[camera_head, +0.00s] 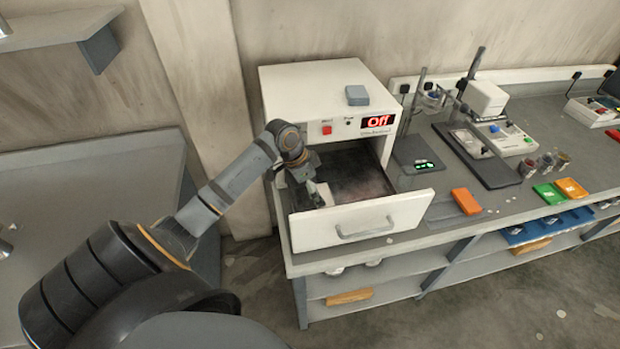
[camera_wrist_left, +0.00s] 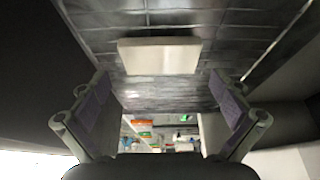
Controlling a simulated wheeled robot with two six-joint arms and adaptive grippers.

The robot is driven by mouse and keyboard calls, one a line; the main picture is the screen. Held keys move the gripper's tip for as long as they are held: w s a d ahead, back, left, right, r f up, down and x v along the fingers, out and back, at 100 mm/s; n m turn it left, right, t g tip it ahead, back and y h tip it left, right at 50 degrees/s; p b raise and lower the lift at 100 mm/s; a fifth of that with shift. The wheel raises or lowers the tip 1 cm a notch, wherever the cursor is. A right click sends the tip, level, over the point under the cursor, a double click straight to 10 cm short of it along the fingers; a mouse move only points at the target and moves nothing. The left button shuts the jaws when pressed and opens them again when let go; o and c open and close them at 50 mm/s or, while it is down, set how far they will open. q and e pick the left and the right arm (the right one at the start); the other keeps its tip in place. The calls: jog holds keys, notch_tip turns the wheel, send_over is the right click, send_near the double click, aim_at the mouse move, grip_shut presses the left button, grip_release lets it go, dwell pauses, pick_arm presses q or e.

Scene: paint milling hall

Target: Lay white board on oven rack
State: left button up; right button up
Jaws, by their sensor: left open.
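The white oven (camera_head: 318,82) stands on the bench with its front drawer (camera_head: 360,222) pulled out and its display reading "Off". My left gripper (camera_head: 313,195) reaches down into the drawer's left part. In the left wrist view the white board (camera_wrist_left: 158,55) lies on the dark, lined rack surface (camera_wrist_left: 190,92). My open left fingers (camera_wrist_left: 162,112) stand apart from it, with nothing between them. In the head view a pale patch beside the gripper may be the board, mostly hidden by the gripper. My right gripper is not in view.
A small grey block (camera_head: 357,95) lies on top of the oven. Right of it are a grey pad with green digits (camera_head: 424,165), an orange block (camera_head: 466,201), lab devices and coloured trays. The drawer walls surround my left gripper. A bare grey table (camera_head: 90,215) is at left.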

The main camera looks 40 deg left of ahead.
pick_arm(q)
jog(key=b+v, duration=0.1)
jog(key=v, duration=0.8)
jog(key=shift+s, duration=0.1)
